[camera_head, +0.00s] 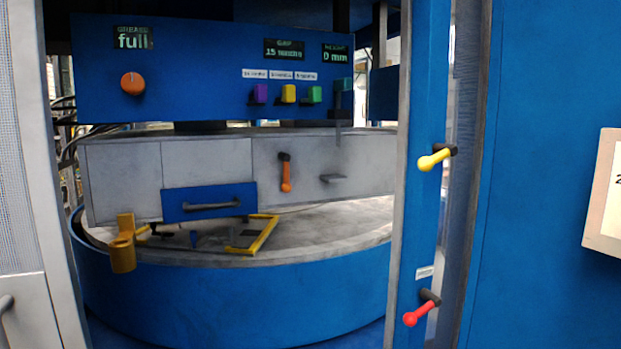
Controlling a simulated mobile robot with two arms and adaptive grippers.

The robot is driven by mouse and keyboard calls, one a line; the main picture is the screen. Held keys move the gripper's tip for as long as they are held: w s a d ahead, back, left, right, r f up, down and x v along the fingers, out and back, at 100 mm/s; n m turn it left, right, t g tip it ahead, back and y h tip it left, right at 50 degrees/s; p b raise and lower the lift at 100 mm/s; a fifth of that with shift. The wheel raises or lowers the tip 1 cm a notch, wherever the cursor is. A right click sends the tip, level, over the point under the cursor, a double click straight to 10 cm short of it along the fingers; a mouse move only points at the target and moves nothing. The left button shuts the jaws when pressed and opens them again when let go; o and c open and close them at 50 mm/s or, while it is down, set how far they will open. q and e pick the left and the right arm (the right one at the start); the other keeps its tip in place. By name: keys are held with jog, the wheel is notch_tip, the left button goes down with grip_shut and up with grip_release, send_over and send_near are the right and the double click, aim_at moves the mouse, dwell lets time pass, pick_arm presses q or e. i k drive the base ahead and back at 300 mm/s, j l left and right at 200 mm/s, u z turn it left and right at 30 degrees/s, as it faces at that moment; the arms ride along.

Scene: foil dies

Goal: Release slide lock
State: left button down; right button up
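No part is labelled readably as the slide lock, so I cannot tell which one it is. An orange lever (286,173) hangs down on the grey slide front (220,160). A small grey handle (333,178) sticks out to its right. On the blue post at right, a yellow-tipped lever (435,159) sits high and a red-tipped lever (421,308) sits low, both slanting down to the left. A small white label (424,272) is above the red one. Neither of my grippers is in view.
A blue control panel (200,70) above carries an orange knob (132,84), purple, yellow and green buttons, and displays. The blue post (425,90) borders the opening.

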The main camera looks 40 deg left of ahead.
aim_at(286, 188)
jog(key=u, duration=1.4)
